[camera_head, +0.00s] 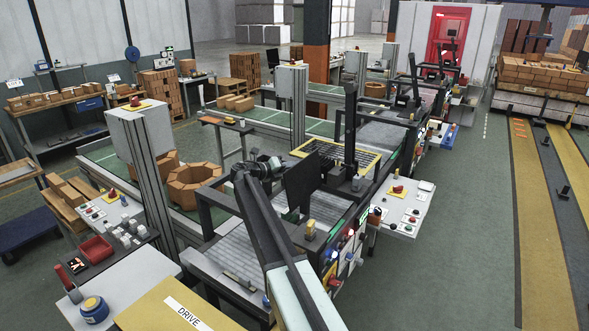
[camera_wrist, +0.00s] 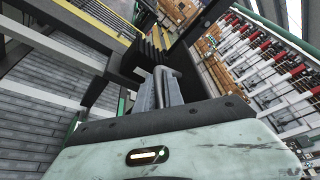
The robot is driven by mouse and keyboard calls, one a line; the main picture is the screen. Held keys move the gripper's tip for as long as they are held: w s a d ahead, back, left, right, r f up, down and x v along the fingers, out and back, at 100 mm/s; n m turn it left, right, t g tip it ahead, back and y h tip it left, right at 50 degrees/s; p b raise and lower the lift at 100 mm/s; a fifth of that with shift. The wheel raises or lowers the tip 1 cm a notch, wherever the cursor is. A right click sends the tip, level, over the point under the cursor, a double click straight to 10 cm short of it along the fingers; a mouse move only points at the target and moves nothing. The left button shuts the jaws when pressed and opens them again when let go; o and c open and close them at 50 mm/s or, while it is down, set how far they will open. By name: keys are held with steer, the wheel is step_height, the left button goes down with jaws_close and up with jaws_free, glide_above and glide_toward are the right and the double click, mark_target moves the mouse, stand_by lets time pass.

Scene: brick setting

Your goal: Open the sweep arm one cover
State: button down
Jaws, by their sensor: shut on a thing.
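A dark flat panel (camera_head: 303,180), which looks like the sweep arm one cover, stands upright over the conveyor frame in the head view. My gripper (camera_head: 264,168) is at the panel's left side, at the end of my raised arm. In the wrist view my gripper (camera_wrist: 167,92) is shut on a bent grey handle. Dark parts (camera_wrist: 195,60) rise just beyond it, probably the panel. The fingertips are small and partly hidden in the head view. My pale wrist housing fills the bottom of the wrist view.
The grey roller conveyor (camera_head: 232,232) runs under my arm, with a dark frame around it. A yellow-edged grate (camera_head: 335,165) lies behind the panel. A control box with buttons (camera_head: 400,208) stands to the right.

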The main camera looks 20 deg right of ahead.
steer(key=c, duration=1.5)
jaws_free()
steer(key=shift+w+d+f, duration=0.1)
steer(key=shift+f, duration=0.05)
steer(key=shift+o, duration=0.2)
steer(key=shift+a, duration=0.2)
steer(key=p+v, duration=0.1)
steer(key=v, duration=0.6)
steer(key=shift+a+p, duration=0.3)
steer(key=shift+r, duration=0.3)
